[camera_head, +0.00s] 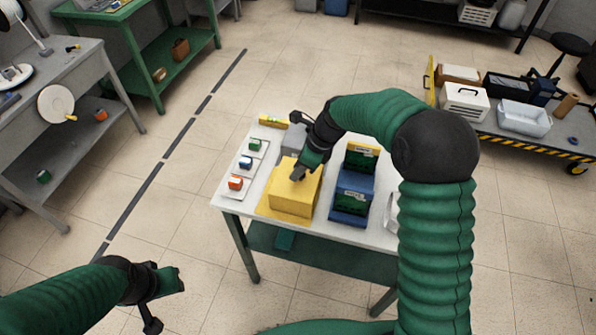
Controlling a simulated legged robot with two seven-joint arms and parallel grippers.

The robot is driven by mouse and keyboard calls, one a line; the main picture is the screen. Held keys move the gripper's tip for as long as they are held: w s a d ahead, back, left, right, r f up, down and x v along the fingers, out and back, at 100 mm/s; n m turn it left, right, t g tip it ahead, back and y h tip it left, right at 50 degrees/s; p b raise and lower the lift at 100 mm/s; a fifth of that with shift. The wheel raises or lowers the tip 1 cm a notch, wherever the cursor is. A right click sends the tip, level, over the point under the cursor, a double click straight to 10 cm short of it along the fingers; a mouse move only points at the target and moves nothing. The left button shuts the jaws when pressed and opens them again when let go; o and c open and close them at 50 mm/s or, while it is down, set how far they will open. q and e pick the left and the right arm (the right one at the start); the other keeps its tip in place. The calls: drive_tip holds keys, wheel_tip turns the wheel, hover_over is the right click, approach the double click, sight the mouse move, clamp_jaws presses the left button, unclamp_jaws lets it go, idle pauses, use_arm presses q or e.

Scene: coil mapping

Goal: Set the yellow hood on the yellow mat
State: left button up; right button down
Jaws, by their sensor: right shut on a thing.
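The yellow hood (292,194) is a box shape at the middle of the white table. My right gripper (298,174) reaches down to its top and is shut on it. The yellow mat (264,209) shows as a flat, darker strip along the hood's left and front edges; the hood covers the rest. I cannot tell whether the hood rests on the mat or hangs just above it. My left gripper (172,281) is away from the table at the lower left, over the floor, and its jaw opening is unclear.
On the white table (235,204), a white strip with orange (236,183), blue (246,162) and green (255,145) blocks lies left of the hood. A blue stand (351,195) with green panels is right of it. A loaded cart (515,130) stands at the right.

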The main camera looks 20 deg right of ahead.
drive_tip(key=shift+f, duration=0.4)
drive_tip(key=shift+a, duration=0.15)
drive_tip(key=c, duration=1.2)
unclamp_jaws()
drive_tip(key=shift+a, duration=0.15)
drive_tip(key=shift+o, duration=0.2)
drive_tip(key=shift+d+r, duration=0.3)
drive_tip(key=shift+r, duration=0.05)
drive_tip(key=v, duration=1.1)
drive_tip(key=s+a+f+n+h, duration=0.1)
drive_tip(key=s+f+n, duration=0.4)
drive_tip(key=s+n, duration=0.5)
drive_tip(key=s+f+n+h, duration=0.2)
drive_tip(key=s+f+n, duration=0.4)
drive_tip(key=s+n, duration=0.4)
drive_tip(key=n, duration=0.4)
drive_tip(key=shift+a+n+h, duration=0.3)
drive_tip(key=shift+a+n, duration=0.1)
